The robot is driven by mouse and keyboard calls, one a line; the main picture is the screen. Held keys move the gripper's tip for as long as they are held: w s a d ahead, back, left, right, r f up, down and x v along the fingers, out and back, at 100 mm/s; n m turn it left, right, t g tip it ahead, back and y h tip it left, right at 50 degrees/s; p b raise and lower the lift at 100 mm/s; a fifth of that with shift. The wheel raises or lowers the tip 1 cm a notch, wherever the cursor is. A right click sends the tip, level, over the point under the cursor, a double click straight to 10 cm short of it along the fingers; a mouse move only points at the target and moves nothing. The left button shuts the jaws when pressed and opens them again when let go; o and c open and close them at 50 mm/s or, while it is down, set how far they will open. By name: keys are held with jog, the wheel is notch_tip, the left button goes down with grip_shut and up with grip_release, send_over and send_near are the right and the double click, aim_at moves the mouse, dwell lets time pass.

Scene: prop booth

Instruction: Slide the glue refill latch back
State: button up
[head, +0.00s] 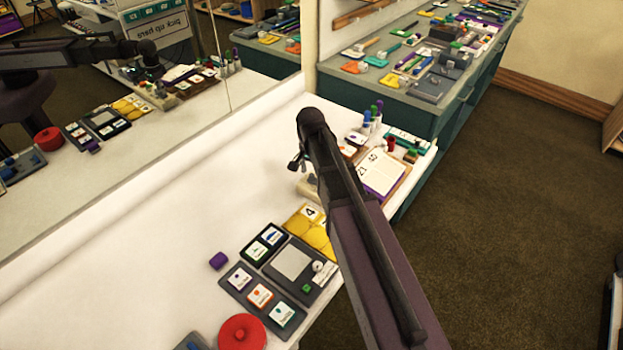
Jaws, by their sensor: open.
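I cannot tell for sure which thing is the glue refill latch. A dark grey panel (318,291) lies on the white table, with a pale plate (292,261), a small round white part (318,266) and a green block (307,288) on it. A grey-blue item (191,343) is cut off by the bottom edge. My gripper (296,164) is small in the head view, open and seemingly empty, above the table beyond the panel. My arm hides part of the table to its right. A beige block (309,188) shows just below the gripper, partly hidden by the arm; contact is unclear.
Card trays (262,296), yellow tiles (312,228), a purple block (218,261) and a red round lid (242,332) lie in front. Markers (372,112) and a notepad (381,172) are behind my arm. A mirror (150,90) borders the left; the table's left strip is clear.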

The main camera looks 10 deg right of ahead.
jog(key=shift+f+b, duration=0.5)
jog(key=shift+f, duration=0.25)
